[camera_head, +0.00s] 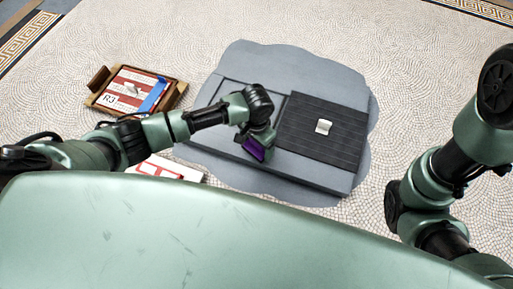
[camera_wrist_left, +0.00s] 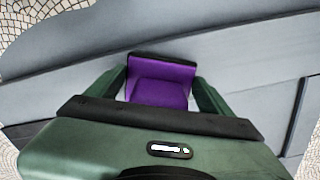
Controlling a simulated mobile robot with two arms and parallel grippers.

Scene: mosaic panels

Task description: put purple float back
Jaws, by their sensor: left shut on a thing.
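The purple float (camera_head: 253,150) is between the fingers of my left gripper (camera_head: 261,137), over the grey slab near its front edge. In the left wrist view, the purple float (camera_wrist_left: 160,86) shows a broad purple face with a dark edge along its far side. My left gripper (camera_wrist_left: 163,93) has its green fingers on both sides of it and is shut on it. I cannot tell whether the float touches the slab. My right arm shows at the right, but its gripper is out of view.
An open box (camera_head: 176,97) with red, white and blue contents and a red-white sheet (camera_head: 190,174) lie left.

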